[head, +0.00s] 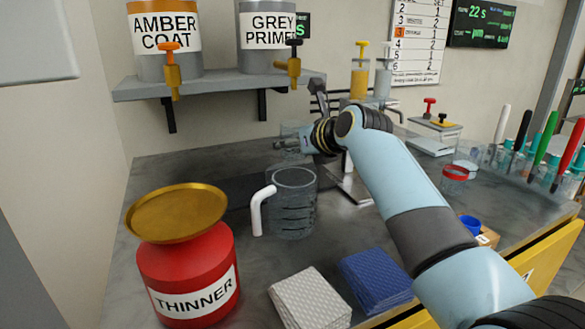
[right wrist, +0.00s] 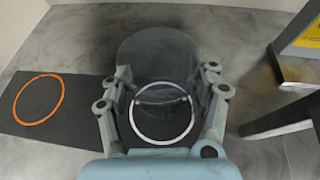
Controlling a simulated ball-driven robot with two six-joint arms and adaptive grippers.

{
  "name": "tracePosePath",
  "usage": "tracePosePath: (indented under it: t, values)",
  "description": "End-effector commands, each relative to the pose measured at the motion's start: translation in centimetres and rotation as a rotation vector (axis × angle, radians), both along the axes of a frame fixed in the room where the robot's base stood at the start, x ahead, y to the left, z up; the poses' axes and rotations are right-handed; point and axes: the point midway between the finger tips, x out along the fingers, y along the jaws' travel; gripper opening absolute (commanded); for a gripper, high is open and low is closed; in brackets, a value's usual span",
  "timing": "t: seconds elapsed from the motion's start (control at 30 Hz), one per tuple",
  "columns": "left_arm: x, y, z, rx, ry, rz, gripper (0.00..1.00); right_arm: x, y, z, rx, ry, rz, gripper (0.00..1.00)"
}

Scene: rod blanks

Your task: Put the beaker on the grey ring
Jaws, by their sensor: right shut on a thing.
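My right gripper (head: 302,140) is at the back of the bench and is shut on a clear glass beaker (head: 288,150). In the right wrist view my right gripper (right wrist: 162,98) has one finger on each side of the beaker (right wrist: 156,58), which looks like a dark see-through shape. The pale grey ring (right wrist: 133,122) on the dark mat (right wrist: 75,130) shows between the fingers, partly through the glass. I cannot tell whether the beaker touches the mat. The grey ring is not made out in the head view. My left gripper is not in view.
An orange ring (right wrist: 62,92) lies left on the mat. A clear jug with a white handle (head: 295,205) stands in front of my right gripper. A red thinner can (head: 190,270) is front left. A shelf (head: 215,85) with cans overhangs the back. Metal stand legs (right wrist: 280,122) are right.

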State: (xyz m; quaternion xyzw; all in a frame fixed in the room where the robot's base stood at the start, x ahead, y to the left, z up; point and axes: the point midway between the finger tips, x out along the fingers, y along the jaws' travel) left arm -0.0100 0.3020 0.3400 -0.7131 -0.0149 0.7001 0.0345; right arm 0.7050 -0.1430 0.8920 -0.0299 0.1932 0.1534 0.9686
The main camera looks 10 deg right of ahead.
Motion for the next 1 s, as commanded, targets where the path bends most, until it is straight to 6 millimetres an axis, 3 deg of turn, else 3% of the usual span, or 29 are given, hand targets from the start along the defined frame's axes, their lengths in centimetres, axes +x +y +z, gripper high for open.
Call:
tracePosePath:
  t: [0.3,0.67,0.7,0.87,1.0]
  values:
    - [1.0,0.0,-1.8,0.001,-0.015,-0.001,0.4,0.0,0.0,-4.9,0.001,0.001,0.0,0.33]
    - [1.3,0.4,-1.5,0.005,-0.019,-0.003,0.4,0.0,0.0,-5.1,0.001,0.0,0.0,0.33]
    - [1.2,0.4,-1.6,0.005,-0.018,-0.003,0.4,0.0,0.0,-5.0,0.001,-0.001,0.0,0.65]
    - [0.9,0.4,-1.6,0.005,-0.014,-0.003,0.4,0.0,0.0,-5.0,0.001,-0.001,0.0,0.85]
    - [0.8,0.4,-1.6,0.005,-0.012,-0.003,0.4,0.0,0.0,-5.0,0.0,-0.001,0.0,0.85]
